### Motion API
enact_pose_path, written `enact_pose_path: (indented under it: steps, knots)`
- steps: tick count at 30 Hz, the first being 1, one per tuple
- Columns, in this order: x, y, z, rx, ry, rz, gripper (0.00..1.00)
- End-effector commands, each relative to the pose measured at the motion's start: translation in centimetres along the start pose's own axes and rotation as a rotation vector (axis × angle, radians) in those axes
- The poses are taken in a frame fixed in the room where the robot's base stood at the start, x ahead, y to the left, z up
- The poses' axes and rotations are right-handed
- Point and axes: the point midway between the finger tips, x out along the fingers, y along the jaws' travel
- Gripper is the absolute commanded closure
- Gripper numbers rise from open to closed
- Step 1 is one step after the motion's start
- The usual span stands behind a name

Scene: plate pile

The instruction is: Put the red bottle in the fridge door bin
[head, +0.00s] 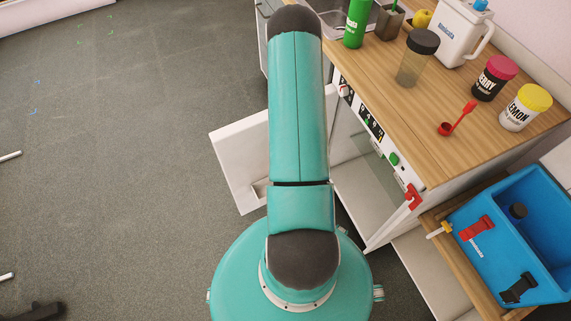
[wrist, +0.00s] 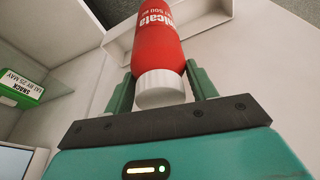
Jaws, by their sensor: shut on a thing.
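My gripper (wrist: 160,85) is shut on the red bottle (wrist: 160,38) in the wrist view. The bottle has white lettering and a white cap, and the cap faces the camera between the two green fingers. Behind the bottle a white raised frame, apparently the fridge door bin (wrist: 116,43), runs along a pale panel. I cannot tell whether the bottle is inside or in front of it. In the head view a white open door (head: 236,158) lies left of my arm, which hides part of it. My gripper and the bottle are hidden there.
A green snack box (wrist: 20,84) sits on a shelf at the left of the wrist view. In the head view a wooden counter (head: 420,125) holds jars, a shaker and a jug. A blue crate (head: 475,210) stands lower right. The floor at left is mostly clear.

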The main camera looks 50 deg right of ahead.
Motion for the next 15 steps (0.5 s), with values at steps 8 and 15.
enact_pose_path:
  steps: [8, 15]
  knots:
    - [0.8, -0.7, -3.1, 0.0, 0.002, 0.0, 0.98]
    - [1.7, -0.9, -3.8, 0.001, -0.002, 0.0, 0.98]
